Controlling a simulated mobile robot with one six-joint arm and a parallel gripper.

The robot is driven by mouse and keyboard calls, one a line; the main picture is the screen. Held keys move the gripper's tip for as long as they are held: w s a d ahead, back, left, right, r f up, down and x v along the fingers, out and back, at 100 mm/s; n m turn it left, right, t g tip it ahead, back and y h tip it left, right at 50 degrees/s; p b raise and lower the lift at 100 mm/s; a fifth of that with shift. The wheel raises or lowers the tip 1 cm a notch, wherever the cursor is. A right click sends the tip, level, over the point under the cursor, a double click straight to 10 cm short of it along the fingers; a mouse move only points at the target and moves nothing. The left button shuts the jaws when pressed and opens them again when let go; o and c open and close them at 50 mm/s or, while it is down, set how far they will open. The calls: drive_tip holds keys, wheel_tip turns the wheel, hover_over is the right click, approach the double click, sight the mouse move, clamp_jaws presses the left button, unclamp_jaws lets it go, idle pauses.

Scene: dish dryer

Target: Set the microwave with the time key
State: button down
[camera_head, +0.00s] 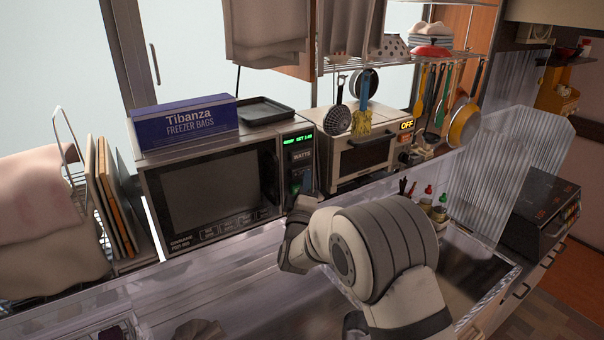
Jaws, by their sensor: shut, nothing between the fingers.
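The microwave (205,188) stands on the counter left of centre, its door closed and dark. Its control panel (300,158) is on the right side of its front. A green lit display (298,141) tops the panel, with text too small to read surely. A label that looks like "WATTS" shows below it. My gripper (303,196) is shut and empty at the lower part of the panel, close to or touching it; I cannot tell which. My gripper and wrist hide the lower keys, and I cannot make out the time key.
A blue freezer bag box (188,122) and a dark tray (262,110) lie on the microwave. A toaster oven (365,150) with an "OFF" sign stands to its right, utensils hanging above. Boards (108,195) stand to the left. A clear ribbed panel (500,170) rises at right.

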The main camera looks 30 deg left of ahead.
drive_tip(key=shift+w+a+b, duration=0.4)
drive_tip(key=shift+a, duration=0.35)
idle(0.7)
drive_tip(key=shift+d, duration=0.15)
drive_tip(key=shift+s+d+b, duration=0.3)
drive_tip(key=shift+d+b, duration=0.05)
drive_tip(key=shift+d, duration=0.15)
drive_tip(key=shift+s+d+b, duration=0.25)
drive_tip(key=shift+d+b, duration=0.05)
drive_tip(key=shift+d, duration=0.15)
drive_tip(key=d+b, duration=0.1)
drive_tip(key=s+d+b, duration=0.1)
drive_tip(key=d, duration=0.1)
drive_tip(key=s+d, duration=0.1)
drive_tip(key=shift+s+d+b, duration=0.15)
drive_tip(key=shift+d+b, duration=0.1)
drive_tip(key=shift+b, duration=0.15)
idle(0.6)
